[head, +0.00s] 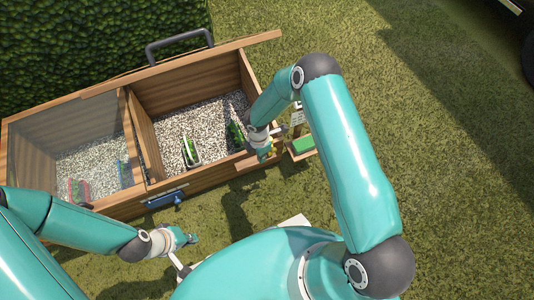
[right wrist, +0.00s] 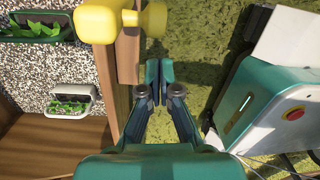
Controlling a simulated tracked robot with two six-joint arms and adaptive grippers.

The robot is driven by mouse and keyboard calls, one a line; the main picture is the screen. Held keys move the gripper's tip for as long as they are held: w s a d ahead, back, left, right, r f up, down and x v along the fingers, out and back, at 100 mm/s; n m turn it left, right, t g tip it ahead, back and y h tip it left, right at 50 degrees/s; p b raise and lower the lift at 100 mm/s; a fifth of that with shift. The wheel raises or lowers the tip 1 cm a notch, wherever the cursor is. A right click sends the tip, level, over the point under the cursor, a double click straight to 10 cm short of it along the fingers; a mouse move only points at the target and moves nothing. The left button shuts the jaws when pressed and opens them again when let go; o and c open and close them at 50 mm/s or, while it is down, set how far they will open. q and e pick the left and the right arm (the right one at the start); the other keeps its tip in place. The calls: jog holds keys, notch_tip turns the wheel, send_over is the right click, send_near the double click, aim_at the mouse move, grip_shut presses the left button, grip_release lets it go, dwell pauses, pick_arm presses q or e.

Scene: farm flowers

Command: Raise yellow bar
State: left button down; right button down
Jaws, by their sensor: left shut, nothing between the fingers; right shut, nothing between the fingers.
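The yellow bar (right wrist: 122,20) shows at the top of the right wrist view, a rounded piece on the wooden edge of the planter box. My left gripper (head: 190,240) is shut and empty above the grass in front of the box.
The wooden planter box (head: 228,172) holds gravel and potted plants (head: 190,150); its left half is under a clear cover (head: 75,125). A blue handle (head: 163,200) is on its front. A green tray (head: 303,145) stands at its right. Grass on the right is open.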

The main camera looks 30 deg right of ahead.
notch_tip(320, 180, up, 10)
jog(key=f+p, duration=0.1)
jog(key=p, duration=0.2)
jog(key=s+a+r+m+y, duration=0.15)
jog(key=s+a+m, duration=0.25)
jog(key=s+m, duration=0.6)
jog(key=s+a+m+y, duration=0.3)
jog(key=s+m, duration=0.6)
jog(key=s, duration=0.1)
notch_tip(320, 180, up, 28)
jog(key=w+m+t+p, duration=0.1)
jog(key=w+m+p, duration=0.1)
jog(key=p, duration=2.6)
jog(key=shift+d+p, duration=0.3)
jog(key=shift+p, duration=0.1)
